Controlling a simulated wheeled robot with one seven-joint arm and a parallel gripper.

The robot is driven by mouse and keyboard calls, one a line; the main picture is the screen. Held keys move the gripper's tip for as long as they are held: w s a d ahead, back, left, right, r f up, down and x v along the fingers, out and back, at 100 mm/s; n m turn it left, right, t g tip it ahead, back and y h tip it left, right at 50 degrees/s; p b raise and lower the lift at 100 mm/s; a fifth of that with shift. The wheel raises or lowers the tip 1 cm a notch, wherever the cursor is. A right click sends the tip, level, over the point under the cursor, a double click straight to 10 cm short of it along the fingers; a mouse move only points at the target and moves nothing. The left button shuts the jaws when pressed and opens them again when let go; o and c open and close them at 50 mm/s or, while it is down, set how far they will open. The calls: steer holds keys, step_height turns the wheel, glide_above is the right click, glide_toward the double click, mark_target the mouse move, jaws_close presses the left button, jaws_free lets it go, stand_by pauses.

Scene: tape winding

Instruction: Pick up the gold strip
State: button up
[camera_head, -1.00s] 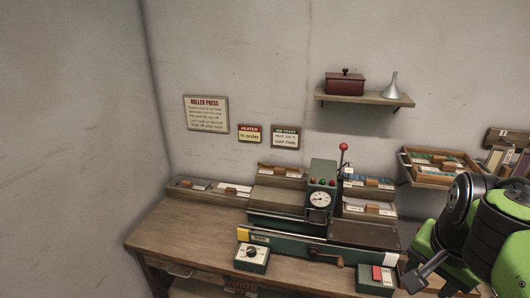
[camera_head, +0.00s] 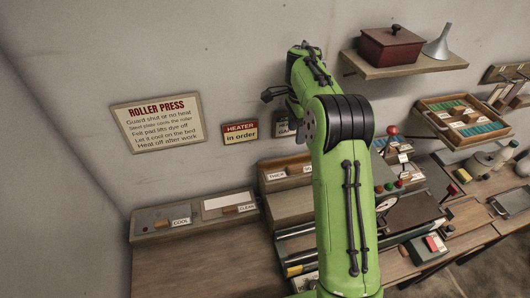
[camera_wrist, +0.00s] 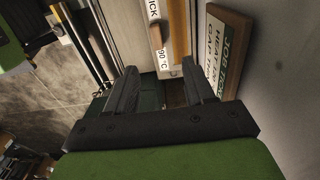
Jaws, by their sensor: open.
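A narrow gold strip (camera_wrist: 179,30) shows in the wrist view, lying lengthwise in a light-coloured tray beside a label that ends in "ICK". It is ahead of my gripper (camera_wrist: 160,70), slightly right of the middle of the gap. My gripper is open, with dark fingers apart and nothing between them. I cannot make out the gold strip in the head view; my arm covers part of the trays.
The job ticket sign (camera_wrist: 226,55) is close beside my right finger in the wrist view. A roller press (camera_head: 385,205) stands partly behind my arm. A shelf (camera_head: 400,67) with a red box (camera_head: 391,47) and a funnel (camera_head: 438,43) is on the wall to the right.

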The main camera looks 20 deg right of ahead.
step_height(320, 180, down, 5)
steer(key=s+d, duration=0.2)
steer(key=b, duration=0.1)
glide_above(297, 167)
step_height(297, 167, down, 5)
steer(key=shift+w+a+r, duration=0.1)
steer(key=shift+w+a, duration=0.05)
steer(key=shift+f, duration=0.45)
steer(key=f+p, duration=0.1)
steer(key=f, duration=0.3)
steer(key=shift+d, duration=0.2)
steer(key=shift+f, duration=0.4)
steer(key=shift+r, duration=0.1)
steer(key=shift+c, duration=1.1)
jaws_close()
